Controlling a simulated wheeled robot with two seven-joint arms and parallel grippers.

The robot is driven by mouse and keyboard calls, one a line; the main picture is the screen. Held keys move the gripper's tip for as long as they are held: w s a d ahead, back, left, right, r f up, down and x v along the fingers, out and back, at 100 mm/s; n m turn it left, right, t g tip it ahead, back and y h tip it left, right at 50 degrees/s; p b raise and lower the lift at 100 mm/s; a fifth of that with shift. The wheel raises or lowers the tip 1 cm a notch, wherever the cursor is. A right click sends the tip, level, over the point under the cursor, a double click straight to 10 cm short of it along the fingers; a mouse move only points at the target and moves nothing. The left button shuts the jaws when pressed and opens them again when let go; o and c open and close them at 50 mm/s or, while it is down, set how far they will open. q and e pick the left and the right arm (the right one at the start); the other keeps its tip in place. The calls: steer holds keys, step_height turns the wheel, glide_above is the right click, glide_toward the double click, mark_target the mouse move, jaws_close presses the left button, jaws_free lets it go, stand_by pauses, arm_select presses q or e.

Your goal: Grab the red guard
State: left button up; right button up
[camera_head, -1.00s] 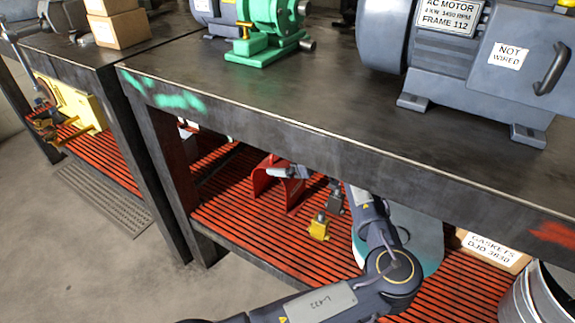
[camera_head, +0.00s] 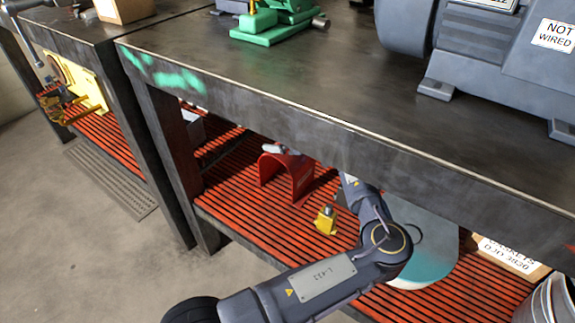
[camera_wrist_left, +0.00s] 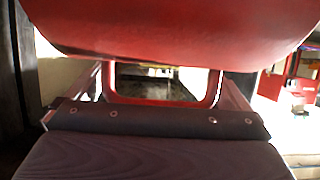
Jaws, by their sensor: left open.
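The red guard (camera_head: 287,175), a curved arch-shaped piece, stands on the red slatted lower shelf under the dark bench. A small grey part shows at its top. My left arm reaches in under the bench from the bottom of the head view. Its gripper is hidden there behind the bench's front edge. In the left wrist view, my left gripper (camera_wrist_left: 162,85) is open, with a finger at each side. A large curved red surface (camera_wrist_left: 175,35), apparently the guard, fills the top very close. A red rim shows between the fingers. I cannot tell whether they touch it.
The bench's front edge (camera_head: 330,118) hangs over the lower shelf (camera_head: 245,215). A yellow block (camera_head: 326,220) sits in front of the guard. A teal-and-grey round piece (camera_head: 432,250), a gaskets box (camera_head: 508,255) and a metal can (camera_head: 548,300) lie to the right. A motor (camera_head: 480,60) stands above.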

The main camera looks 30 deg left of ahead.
arm_select(q)
steer(key=shift+c, duration=0.3)
steer(key=c, duration=1.7)
steer(key=shift+r, duration=0.2)
steer(key=shift+c, duration=0.2)
